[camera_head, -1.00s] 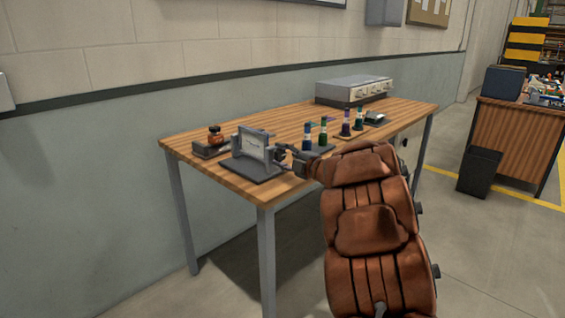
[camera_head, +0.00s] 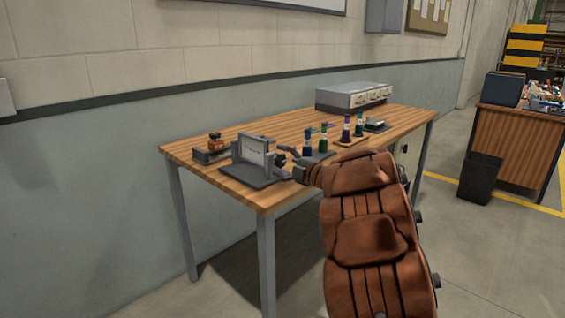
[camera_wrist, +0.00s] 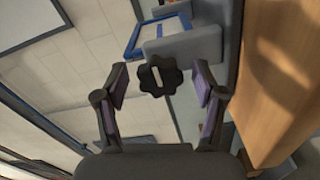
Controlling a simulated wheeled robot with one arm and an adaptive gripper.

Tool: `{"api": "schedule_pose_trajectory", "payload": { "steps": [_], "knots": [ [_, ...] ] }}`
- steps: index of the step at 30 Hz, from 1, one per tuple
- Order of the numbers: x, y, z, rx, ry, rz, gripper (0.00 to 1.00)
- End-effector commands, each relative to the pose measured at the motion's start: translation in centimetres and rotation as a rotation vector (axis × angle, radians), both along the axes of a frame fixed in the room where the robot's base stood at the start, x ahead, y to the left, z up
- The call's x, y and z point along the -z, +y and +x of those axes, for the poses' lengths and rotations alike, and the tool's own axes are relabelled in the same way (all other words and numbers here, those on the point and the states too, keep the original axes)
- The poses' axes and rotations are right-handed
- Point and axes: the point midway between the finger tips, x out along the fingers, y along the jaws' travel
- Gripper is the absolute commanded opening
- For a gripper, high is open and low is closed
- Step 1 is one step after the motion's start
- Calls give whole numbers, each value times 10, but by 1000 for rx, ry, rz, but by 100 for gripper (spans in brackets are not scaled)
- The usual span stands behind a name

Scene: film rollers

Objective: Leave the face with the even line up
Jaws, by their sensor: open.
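A grey stand (camera_head: 258,178) on the table's front left holds an upright framed plate (camera_head: 255,150) with a pale face and a small dark mark on it. I cannot make out the line on that face. In the wrist view the plate (camera_wrist: 160,32) shows a blue edge at the top. A dark lobed knob (camera_wrist: 160,76) with a pale slot sits on the stand's side. My gripper (camera_wrist: 160,92) is open, its two fingers either side of the knob and apart from it. In the head view my gripper (camera_head: 288,162) is just right of the stand.
Several dark rollers or bottles with coloured bands (camera_head: 323,140) stand on small bases right of the stand. A small orange-brown item (camera_head: 215,142) sits on a grey block at left. A grey box with dials (camera_head: 353,96) stands at the back.

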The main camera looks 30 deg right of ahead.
Motion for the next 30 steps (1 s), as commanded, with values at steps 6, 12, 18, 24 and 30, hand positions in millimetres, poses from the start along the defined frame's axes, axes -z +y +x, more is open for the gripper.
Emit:
{"api": "schedule_pose_trajectory", "payload": {
  "steps": [6, 12, 18, 24, 30],
  "knots": [
    [0, -2, -5, 2, 1, 0, 70],
    [0, -9, -32, 3, 0, 0, 70],
    [0, -18, -71, 4, 1, -1, 70],
    [0, -24, -99, 1, -1, -1, 70],
    [0, -27, -114, 3, 2, 0, 70]
  ]
}}
